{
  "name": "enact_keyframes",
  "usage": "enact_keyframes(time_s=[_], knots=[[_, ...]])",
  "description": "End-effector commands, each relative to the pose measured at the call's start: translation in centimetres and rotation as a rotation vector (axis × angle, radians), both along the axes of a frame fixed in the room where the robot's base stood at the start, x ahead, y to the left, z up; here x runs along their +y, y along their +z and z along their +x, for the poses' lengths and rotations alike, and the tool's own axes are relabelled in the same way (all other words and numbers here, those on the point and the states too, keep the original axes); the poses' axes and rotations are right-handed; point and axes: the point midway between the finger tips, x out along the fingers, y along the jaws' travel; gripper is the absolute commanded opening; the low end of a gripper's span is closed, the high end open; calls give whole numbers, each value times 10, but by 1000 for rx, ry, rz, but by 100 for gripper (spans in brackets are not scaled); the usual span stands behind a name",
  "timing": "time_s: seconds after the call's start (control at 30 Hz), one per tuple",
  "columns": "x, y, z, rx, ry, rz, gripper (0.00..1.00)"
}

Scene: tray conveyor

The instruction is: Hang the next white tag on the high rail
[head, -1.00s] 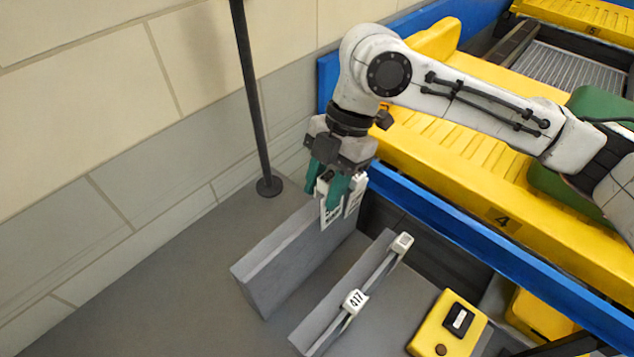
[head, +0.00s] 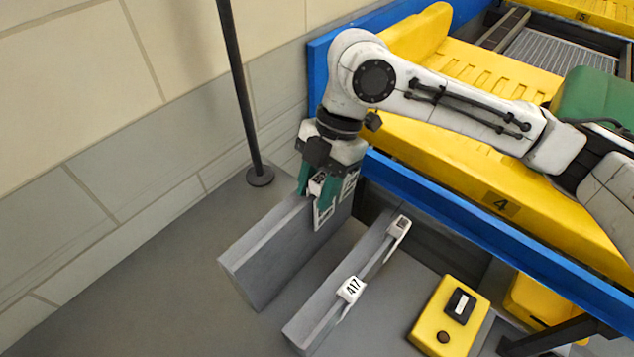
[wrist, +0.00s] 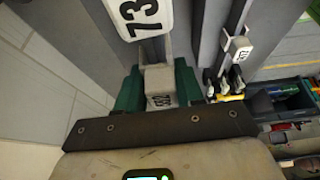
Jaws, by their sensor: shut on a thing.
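My gripper (head: 318,187), with green fingers, is shut on a white tag (head: 324,213) at the top of the high rail (head: 268,252), a tall grey panel. The tag's plate hangs at the panel's near side; whether its clip is seated on the edge is hidden by the fingers. A second white tag (head: 350,184) shows just right of the fingers. The low rail (head: 318,322) carries a tag reading 417 (head: 351,289) and another white tag (head: 399,226).
A black pole (head: 243,100) stands at the wall, left of my gripper. The blue conveyor frame (head: 450,214) and yellow trays run close behind the rails. A yellow box with a button (head: 447,318) sits right of the low rail. Floor is clear at lower left.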

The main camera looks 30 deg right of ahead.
Motion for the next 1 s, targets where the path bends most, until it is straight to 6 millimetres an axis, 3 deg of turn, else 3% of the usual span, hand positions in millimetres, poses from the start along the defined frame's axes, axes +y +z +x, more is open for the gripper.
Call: enact_keyframes(time_s=[0.3,0.33,0.6,1.0], knots=[[0,-1,0,0,0,-1,6],[0,-1,0,0,0,-1,40],[0,-1,0,0,0,0,66],[-4,8,2,-2,-2,-1,67]])
